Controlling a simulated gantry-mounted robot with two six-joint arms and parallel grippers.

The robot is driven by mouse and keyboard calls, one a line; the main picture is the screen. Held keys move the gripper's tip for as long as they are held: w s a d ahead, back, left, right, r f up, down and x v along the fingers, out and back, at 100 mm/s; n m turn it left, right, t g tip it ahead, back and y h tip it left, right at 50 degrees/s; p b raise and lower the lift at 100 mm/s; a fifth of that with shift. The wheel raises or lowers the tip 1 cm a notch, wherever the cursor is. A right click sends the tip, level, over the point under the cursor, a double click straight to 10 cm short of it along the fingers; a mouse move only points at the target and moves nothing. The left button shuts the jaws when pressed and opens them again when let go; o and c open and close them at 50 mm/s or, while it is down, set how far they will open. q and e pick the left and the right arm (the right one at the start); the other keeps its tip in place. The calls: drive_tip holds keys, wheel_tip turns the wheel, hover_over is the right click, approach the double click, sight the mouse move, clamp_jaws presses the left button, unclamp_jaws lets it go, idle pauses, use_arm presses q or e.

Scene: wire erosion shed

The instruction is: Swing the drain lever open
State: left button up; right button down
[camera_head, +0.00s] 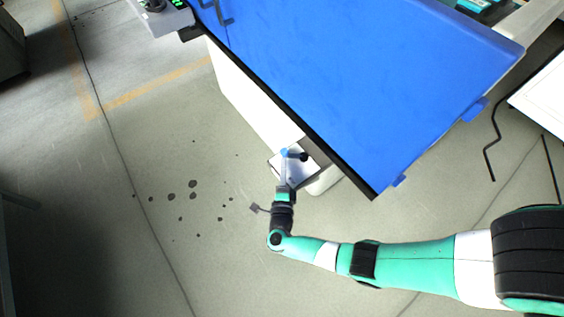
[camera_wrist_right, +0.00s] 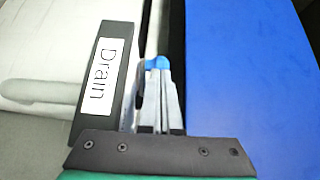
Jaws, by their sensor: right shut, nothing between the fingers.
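A short dark bar with a round black knob (camera_head: 303,157) sticks out beside the lower edge of the machine; it looks like the drain lever. A dark plate with a white "Drain" label (camera_wrist_right: 103,78) shows in the right wrist view, left of my fingers. My right gripper (camera_head: 284,160) is shut and empty, its tips close beside the lever's dark bar. The fingers also show in the right wrist view (camera_wrist_right: 157,85), with a rounded blue piece at their tips. I cannot tell whether they touch the lever, which they partly hide there. My left gripper is out of view.
The machine's large blue panel (camera_head: 370,75) overhangs just above and right of the gripper, with a dark lower edge. A white side wall (camera_head: 250,95) stands beneath it. The concrete floor (camera_head: 130,240) to the left is open, with dark spots.

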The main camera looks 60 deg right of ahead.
drive_tip(key=shift+s+a+r, duration=0.1)
drive_tip(key=shift+s+a, duration=0.7)
drive_tip(key=shift+s, duration=0.15)
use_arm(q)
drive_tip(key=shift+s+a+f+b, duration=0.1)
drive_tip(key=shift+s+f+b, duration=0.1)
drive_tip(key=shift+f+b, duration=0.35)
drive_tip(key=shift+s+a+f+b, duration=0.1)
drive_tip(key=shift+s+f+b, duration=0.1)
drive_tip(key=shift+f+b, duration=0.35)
use_arm(e)
drive_tip(key=w+a, duration=0.3)
drive_tip(key=a, duration=0.6)
drive_tip(key=shift+w+a, duration=0.2)
drive_tip(key=shift+w, duration=0.05)
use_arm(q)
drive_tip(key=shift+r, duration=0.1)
use_arm(e)
drive_tip(key=shift+s+f, duration=0.1)
drive_tip(key=shift+f, duration=0.1)
